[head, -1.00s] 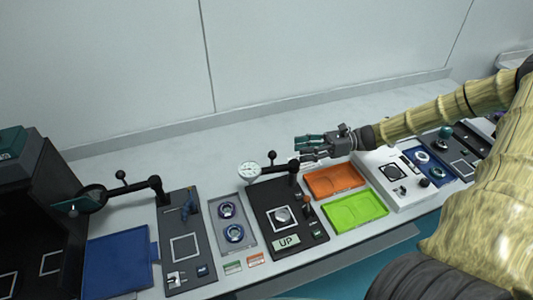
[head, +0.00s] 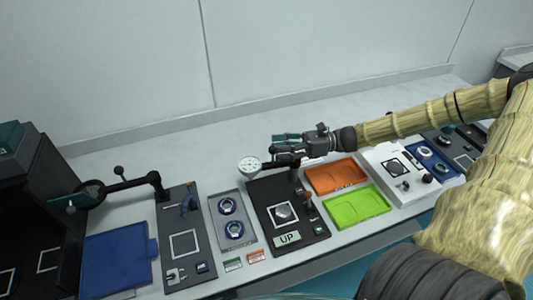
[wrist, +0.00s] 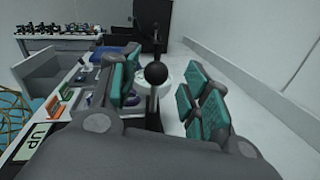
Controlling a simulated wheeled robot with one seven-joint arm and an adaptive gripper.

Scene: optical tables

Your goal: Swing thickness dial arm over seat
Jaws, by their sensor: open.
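The thickness station is a black plate (head: 262,205) with a square, bright-centred seat (head: 283,213) and an "UP" label (head: 287,239). Its black dial arm (head: 276,165) reaches left from a post at the plate's back. The white round dial (head: 249,165) at its end stands behind and left of the seat, not over it. My gripper (head: 284,143) is at the dial arm, open. In the wrist view the arm's black ball knob (wrist: 156,74) stands between the spread teal fingers (wrist: 163,88), with the dial partly hidden behind it. I cannot tell whether a finger touches the knob.
An orange tray (head: 335,176) and a green tray (head: 357,208) lie right of the station. A grey plate (head: 237,244) with two ring parts is on its left. A blue tray (head: 117,262) lies farther left. The table behind is clear up to the wall.

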